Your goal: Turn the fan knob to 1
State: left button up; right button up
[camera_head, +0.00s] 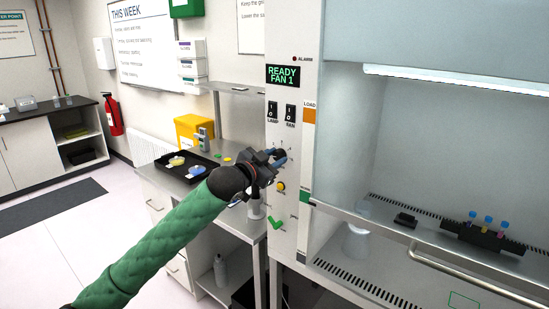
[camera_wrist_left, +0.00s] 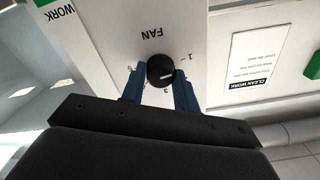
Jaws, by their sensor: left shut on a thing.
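The fan knob (camera_wrist_left: 160,66) is black and round, with a short white mark on its face, in the middle of the left wrist view. Upside-down FAN lettering and small numbers surround it on the white panel. My left gripper (camera_wrist_left: 158,84) is shut on the knob, with one blue finger on each side. In the head view my left gripper (camera_head: 279,158) is at the control panel (camera_head: 284,235), mostly hiding the knob. The panel's display (camera_head: 283,76) reads READY FAN 1. My right gripper is not in view.
The cabinet's opening, with a tube rack (camera_head: 482,236), is to the right. A bench with a black tray (camera_head: 168,168) stands to the left.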

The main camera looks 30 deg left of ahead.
pick_arm(q)
jog(key=shift+f+n, duration=0.1)
jog(key=shift+n, duration=0.2)
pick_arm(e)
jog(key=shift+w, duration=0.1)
pick_arm(q)
jog(key=o, duration=0.7)
jog(key=shift+o, duration=1.3)
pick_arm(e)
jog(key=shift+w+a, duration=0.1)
pick_arm(q)
jog(key=shift+s, duration=0.1)
jog(key=shift+s+f, duration=0.1)
jog(key=shift+s, duration=0.15)
jog(key=s+b, duration=0.3)
jog(key=s, duration=0.4)
jog(key=shift+a, duration=0.35)
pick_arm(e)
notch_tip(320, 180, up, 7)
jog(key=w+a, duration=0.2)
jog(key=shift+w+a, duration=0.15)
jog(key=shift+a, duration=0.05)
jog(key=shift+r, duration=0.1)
